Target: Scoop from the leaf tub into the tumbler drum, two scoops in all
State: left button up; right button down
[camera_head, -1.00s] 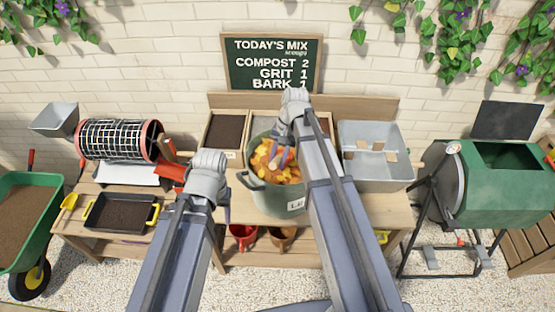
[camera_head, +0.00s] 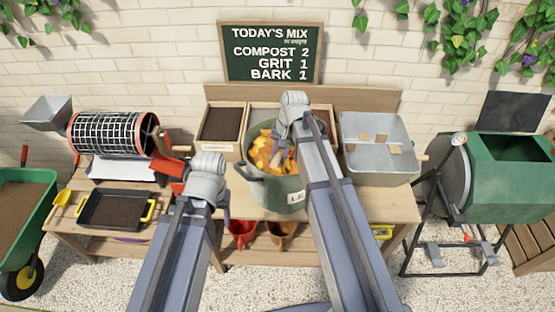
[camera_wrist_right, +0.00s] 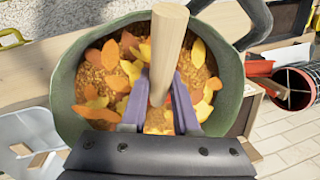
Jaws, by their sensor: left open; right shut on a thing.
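The leaf tub (camera_head: 262,190) is a green-grey round pot with side handles, full of orange and yellow leaves, at the middle of the bench. My right gripper (camera_head: 284,155) is over it. In the right wrist view my right gripper (camera_wrist_right: 160,98) is shut on a pale wooden handle (camera_wrist_right: 168,45); the tool's head is not clearly seen. My left gripper (camera_head: 227,203) is mostly hidden behind its own wrist, open, left of the tub. The tumbler drum (camera_head: 510,178) is green with a dark opening on top, on a black stand at far right.
A grey metal tub (camera_head: 375,165) stands right of the leaf tub; a compost box (camera_head: 222,125) stands behind left. A mesh sieve drum (camera_head: 112,132), a black tray (camera_head: 115,210) and a green wheelbarrow (camera_head: 35,215) are left. Red and brown pots sit on the lower shelf.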

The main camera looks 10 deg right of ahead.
jog(key=shift+w+d+f+t, duration=0.25)
jog(key=shift+w+f+t, duration=0.15)
jog(key=shift+w, duration=0.15)
jog(key=shift+s+a+r+t+h, duration=0.15)
jog(key=shift+s+r+t+h, duration=0.45)
jog(key=shift+t, duration=0.1)
jog(key=shift+s+a+r+t, duration=0.1)
jog(key=shift+s+r+t, duration=0.1)
jog(key=shift+t, duration=0.4)
notch_tip(320, 180, up, 2)
jog(key=shift+w+h+p, duration=0.15)
jog(key=shift+h+p, duration=0.25)
jog(key=shift+p, duration=0.5)
jog(key=shift+a+r+t+p, duration=0.1)
jog(key=shift+r+t+p, duration=0.3)
jog(key=shift+r+p, duration=0.2)
jog(key=shift+s+a+r+n+p, duration=0.1)
jog(key=shift+s+r+n+p, duration=0.1)
jog(key=shift+r+p, duration=0.3)
jog(key=shift+s+a+r+n+p, duration=0.1)
jog(key=shift+s+r+p, duration=0.1)
jog(key=shift+r+p, duration=0.25)
jog(key=shift+s+a+r+t+h+p, duration=0.15)
jog(key=shift+s+r+t+p, duration=0.1)
jog(key=shift+r+p, duration=0.5)
jog(key=shift+s+r+t+h+p, duration=0.2)
jog(key=shift+r+p, duration=0.25)
jog(key=shift+r, duration=0.5)
